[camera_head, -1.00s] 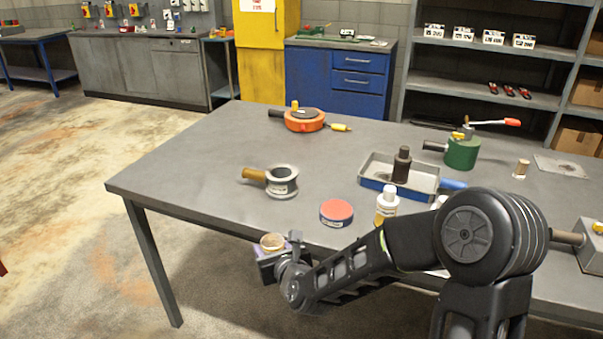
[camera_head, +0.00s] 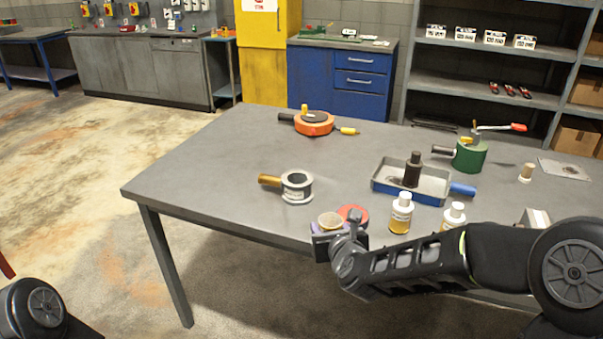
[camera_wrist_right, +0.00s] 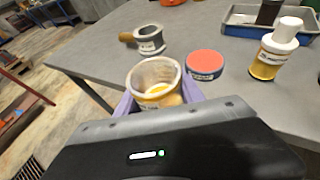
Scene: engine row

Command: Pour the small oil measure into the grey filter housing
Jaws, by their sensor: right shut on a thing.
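The small oil measure (camera_wrist_right: 155,84) is a clear cup with amber oil low inside. My right gripper (camera_head: 330,230) is shut on the measure, which looks close to upright near the table's front edge; the measure's rim also shows in the head view (camera_head: 331,219). The grey filter housing (camera_head: 297,187) stands on the table with its dark opening up and a brown handle to the left. It also shows in the right wrist view (camera_wrist_right: 149,38), beyond the measure and apart from it. My left gripper is not in view.
A red-lidded tin (camera_head: 352,212) sits just behind the measure. Bottles (camera_head: 401,214) stand to its right. A blue-grey tray (camera_head: 439,185) holds a dark bottle. An orange round device (camera_head: 314,124) and a green canister (camera_head: 470,156) stand farther back. The table's left part is clear.

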